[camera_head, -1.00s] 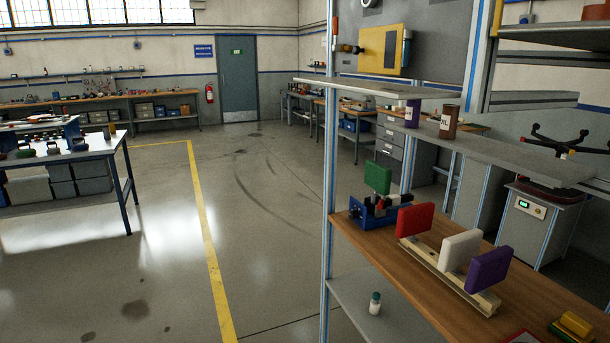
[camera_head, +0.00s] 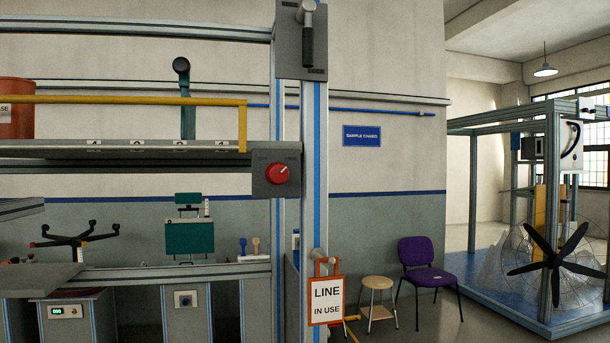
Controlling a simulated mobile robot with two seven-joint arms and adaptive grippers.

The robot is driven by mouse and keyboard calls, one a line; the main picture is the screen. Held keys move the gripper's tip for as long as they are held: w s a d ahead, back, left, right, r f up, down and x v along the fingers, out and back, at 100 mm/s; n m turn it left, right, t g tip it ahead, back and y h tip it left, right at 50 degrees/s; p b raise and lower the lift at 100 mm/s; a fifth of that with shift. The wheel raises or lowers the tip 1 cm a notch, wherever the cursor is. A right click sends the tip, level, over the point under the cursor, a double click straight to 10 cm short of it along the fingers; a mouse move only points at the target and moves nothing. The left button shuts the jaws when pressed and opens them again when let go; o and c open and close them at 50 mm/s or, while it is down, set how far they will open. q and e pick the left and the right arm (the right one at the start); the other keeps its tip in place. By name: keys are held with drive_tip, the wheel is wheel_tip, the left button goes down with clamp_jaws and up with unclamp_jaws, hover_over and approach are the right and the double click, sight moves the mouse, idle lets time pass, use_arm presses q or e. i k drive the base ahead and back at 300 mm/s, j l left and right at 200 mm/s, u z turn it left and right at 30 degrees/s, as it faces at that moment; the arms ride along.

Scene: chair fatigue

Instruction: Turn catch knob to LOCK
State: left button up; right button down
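A red round knob (camera_head: 278,174) sits on a dark grey box (camera_head: 262,188) fixed to the upright post, at the right end of the shelf. Small lettering stands above the knob on both sides, too small to read for sure. A pale mark on the knob seems to point to the upper right. I cannot tell for sure that this is the catch knob. Neither of my grippers is in view.
A black lever handle (camera_head: 308,48) is on a grey plate above. An orange-framed "LINE IN USE" sign (camera_head: 326,302) hangs low on the post. A yellow rail (camera_head: 130,100) edges the shelf. A stool (camera_head: 377,290) and purple chair (camera_head: 424,262) stand behind.

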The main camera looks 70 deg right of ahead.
sight(276, 173)
drive_tip(key=z, duration=2.1)
